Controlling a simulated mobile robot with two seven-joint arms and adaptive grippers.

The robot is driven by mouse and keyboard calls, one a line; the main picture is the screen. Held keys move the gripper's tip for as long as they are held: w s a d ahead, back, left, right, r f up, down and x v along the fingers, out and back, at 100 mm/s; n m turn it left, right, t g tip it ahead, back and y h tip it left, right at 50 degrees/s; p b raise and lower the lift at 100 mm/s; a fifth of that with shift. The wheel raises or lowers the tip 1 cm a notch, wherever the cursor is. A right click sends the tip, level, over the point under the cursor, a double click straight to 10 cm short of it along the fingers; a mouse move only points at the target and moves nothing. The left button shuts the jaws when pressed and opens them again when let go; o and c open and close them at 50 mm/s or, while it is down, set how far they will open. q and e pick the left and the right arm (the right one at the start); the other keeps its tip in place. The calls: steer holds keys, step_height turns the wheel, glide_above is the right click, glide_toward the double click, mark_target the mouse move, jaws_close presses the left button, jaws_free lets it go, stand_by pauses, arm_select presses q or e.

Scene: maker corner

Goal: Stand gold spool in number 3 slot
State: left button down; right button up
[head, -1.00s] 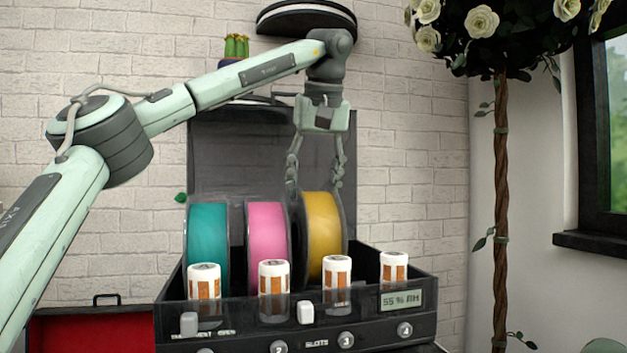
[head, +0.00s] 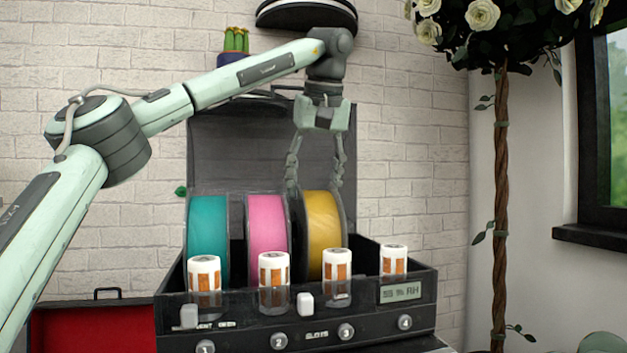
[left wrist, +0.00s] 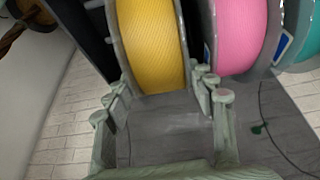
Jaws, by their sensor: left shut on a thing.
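The gold spool (head: 322,236) stands upright in the dark slotted box (head: 250,328), behind the front number 3 (head: 346,331). It also shows large in the left wrist view (left wrist: 152,45). My left gripper (head: 316,190) reaches down from above and is shut on the gold spool's upper rim, one finger at each side. The spool's lower part is hidden by the box front and a white-capped canister, so I cannot tell whether it touches the slot floor. My right gripper is not in view.
A pink spool (head: 267,232) stands just left of the gold one, with a teal spool (head: 207,236) farther left. Several white-capped canisters (head: 204,272) line the box front. The raised dark lid (head: 235,150) is behind. Room right of the gold spool looks free.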

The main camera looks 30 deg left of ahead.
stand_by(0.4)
arm_select(q)
steer(key=c, duration=0.6)
jaws_free()
steer(key=shift+o, duration=0.6)
steer(key=shift+f, duration=0.15)
steer(key=v, duration=1.2)
steer(key=shift+s, duration=0.1)
